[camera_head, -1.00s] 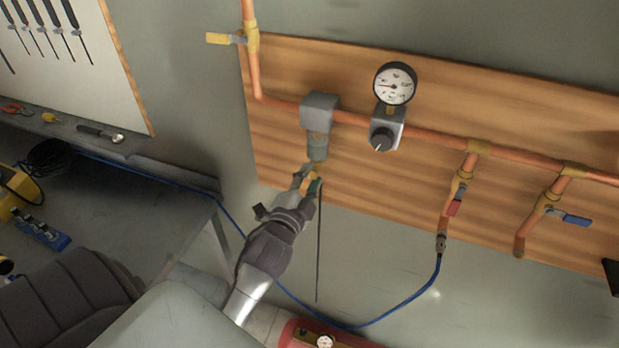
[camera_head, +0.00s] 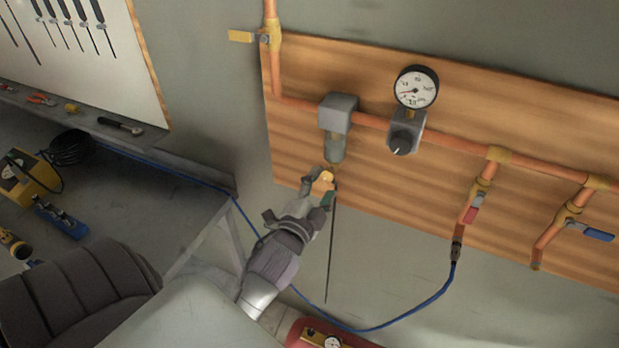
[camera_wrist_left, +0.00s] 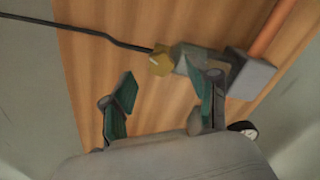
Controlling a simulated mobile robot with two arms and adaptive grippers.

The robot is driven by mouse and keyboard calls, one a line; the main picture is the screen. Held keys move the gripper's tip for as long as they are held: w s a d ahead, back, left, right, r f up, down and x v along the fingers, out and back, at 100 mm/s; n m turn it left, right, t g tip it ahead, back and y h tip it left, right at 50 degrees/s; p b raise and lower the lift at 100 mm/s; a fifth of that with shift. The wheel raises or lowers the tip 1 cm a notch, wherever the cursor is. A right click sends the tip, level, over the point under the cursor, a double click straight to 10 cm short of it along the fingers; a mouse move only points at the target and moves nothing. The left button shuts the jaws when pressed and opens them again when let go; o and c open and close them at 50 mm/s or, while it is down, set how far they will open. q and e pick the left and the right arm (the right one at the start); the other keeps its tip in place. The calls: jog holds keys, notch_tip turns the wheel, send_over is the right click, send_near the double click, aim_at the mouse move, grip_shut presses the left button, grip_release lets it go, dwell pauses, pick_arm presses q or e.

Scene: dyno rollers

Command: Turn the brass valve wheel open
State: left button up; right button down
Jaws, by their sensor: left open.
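A small brass fitting (camera_wrist_left: 160,60), which looks like the valve wheel, sits at the end of the grey filter bowl (camera_wrist_left: 190,57) in the left wrist view. In the head view the bowl (camera_head: 335,149) hangs under a grey block, and the fitting below it is mostly hidden by my left gripper (camera_head: 325,183). In the left wrist view my left gripper (camera_wrist_left: 165,92) is open, its green-padded fingers apart. The right finger overlaps the bowl in the picture; the brass piece shows beyond the gap. I cannot tell any contact. My right gripper is not in view.
A thin black tube (camera_head: 331,255) hangs from below the bowl. A gauge (camera_head: 416,88) and grey regulator (camera_head: 406,132) are to the right on the wooden board (camera_head: 400,185). Copper pipes cross the board. A workbench (camera_head: 150,200) stands at left; a blue hose (camera_head: 400,318) loops below.

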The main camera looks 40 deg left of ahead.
pick_arm(q)
jog(key=v, duration=0.9)
jog(key=shift+s, duration=0.4)
jog(key=s+d+f+n+g+h+b, duration=0.1)
jog(key=d+f+g+b, duration=0.15)
jog(key=f, duration=1.15)
jog(key=s+d+f+n+g+h+b, duration=0.1)
jog(key=s+d+f+g+h+b, duration=0.15)
jog(key=f, duration=1.15)
jog(key=s+d+f+n+g+h+b, duration=0.1)
jog(key=d+f+g, duration=0.15)
jog(key=f, duration=1.15)
jog(key=s+d+f+n+g+b, duration=0.1)
jog(key=s+f+g+b, duration=0.1)
jog(key=s+f, duration=0.45)
jog(key=s+d+f+n+g+b, duration=0.15)
jog(key=s+f, duration=0.25)
jog(key=f, duration=0.5)
jog(key=s+a+f+g+b, duration=0.1)
jog(key=s+a+f+g, duration=0.1)
jog(key=s+f, duration=0.3)
jog(key=s+a+f+n+g+b, duration=0.1)
jog(key=s+a+f+g, duration=0.1)
jog(key=s+f, duration=0.4)
jog(key=s+g, duration=0.1)
jog(key=s, duration=0.4)
jog(key=shift+s+a+f, duration=0.15)
jog(key=shift+s+f, duration=0.05)
